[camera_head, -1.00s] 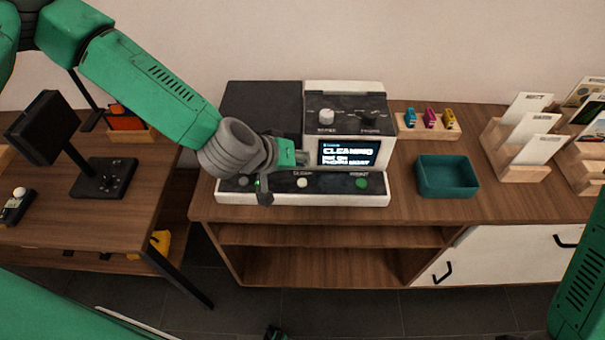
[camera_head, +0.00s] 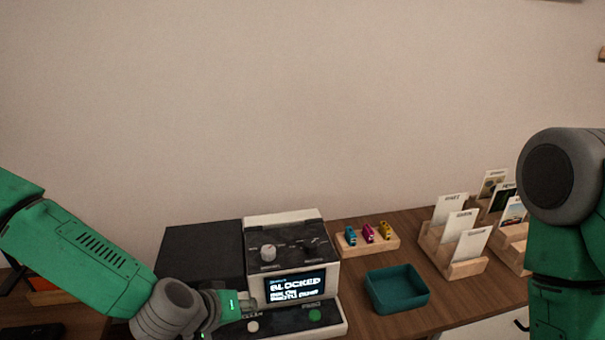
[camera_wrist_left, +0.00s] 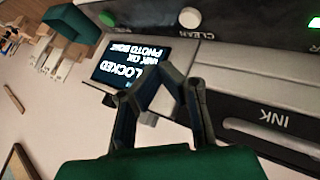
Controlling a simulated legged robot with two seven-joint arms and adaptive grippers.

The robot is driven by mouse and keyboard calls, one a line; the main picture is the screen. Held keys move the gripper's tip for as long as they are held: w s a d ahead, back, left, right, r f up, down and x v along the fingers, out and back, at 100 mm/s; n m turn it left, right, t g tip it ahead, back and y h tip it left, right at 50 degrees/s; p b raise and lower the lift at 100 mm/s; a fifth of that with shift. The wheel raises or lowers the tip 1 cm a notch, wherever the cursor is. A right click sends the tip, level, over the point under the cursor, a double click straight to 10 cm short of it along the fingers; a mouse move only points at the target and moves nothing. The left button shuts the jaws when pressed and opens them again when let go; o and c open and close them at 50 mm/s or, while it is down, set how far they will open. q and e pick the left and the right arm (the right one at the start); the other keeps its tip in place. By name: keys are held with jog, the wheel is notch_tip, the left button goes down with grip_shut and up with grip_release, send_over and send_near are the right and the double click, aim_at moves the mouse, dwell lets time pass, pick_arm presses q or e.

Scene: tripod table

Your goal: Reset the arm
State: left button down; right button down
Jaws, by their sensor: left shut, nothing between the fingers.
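My left arm comes in from the left in the head view, and its gripper (camera_head: 240,312) is at the front left of the printer-like machine (camera_head: 290,232). The fingers are shut with nothing between them; part of the gripper is hidden by my wrist. In the left wrist view the gripper (camera_wrist_left: 172,80) is over the machine's front, beside its lit screen (camera_wrist_left: 128,68) and a panel marked INK (camera_wrist_left: 270,120). The screen reads BLOCKED with smaller lines below in the head view. My right arm shows at the right edge, but its gripper is out of view.
A teal bin (camera_head: 397,290) and a wooden holder with small coloured cartridges (camera_head: 367,238) stand right of the machine. Wooden card racks (camera_head: 455,245) stand farther right, near my right arm. The wall above the table is bare.

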pick_arm(q)
jog(key=s+a+f+m+g+y+b, duration=0.25)
jog(key=s+f+g+b, duration=0.2)
jog(key=s+f, duration=1.1)
jog(key=s+a+f+g+y+b, duration=0.2)
jog(key=s+a+f+b, duration=0.2)
jog(key=s+a, duration=0.7)
jog(key=shift+s+a+f, duration=0.25)
jog(key=shift+s+f, duration=0.05)
jog(key=shift+s, duration=0.05)
jog(key=shift+w+m+g+y, duration=0.1)
jog(key=shift+m+g+y, duration=0.15)
jog(key=shift+d, duration=0.1)
dwell(0.8)
